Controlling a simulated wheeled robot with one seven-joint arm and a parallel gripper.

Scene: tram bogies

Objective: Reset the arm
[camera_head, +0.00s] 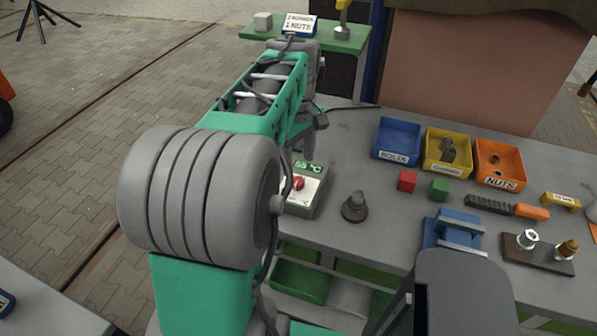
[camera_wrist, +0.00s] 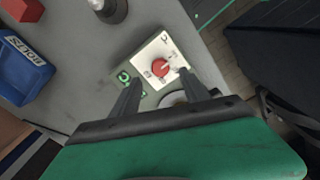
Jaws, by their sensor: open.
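My green arm (camera_head: 255,120) reaches forward from the bottom of the head view, over the near left part of the workbench (camera_head: 350,240). My gripper (camera_wrist: 159,74) is open in the wrist view, its two dark fingers apart with nothing held between them. Just beyond the fingertips is a control box (camera_wrist: 150,50) with a white face and a red knob (camera_wrist: 160,68). The box (camera_head: 312,200) also shows in the head view, with a green display reading 55 °C. My arm partly hides this box, and the gripper fingers are not clear there.
Blue (camera_head: 396,141), yellow (camera_head: 446,153) and orange (camera_head: 499,165) bins stand at the back of the bench. A red cube (camera_head: 407,181), a green cube (camera_head: 439,190) and a dark knobbed part (camera_head: 355,207) lie nearer. A blue vise-like fixture (camera_head: 453,233) stands at front right.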

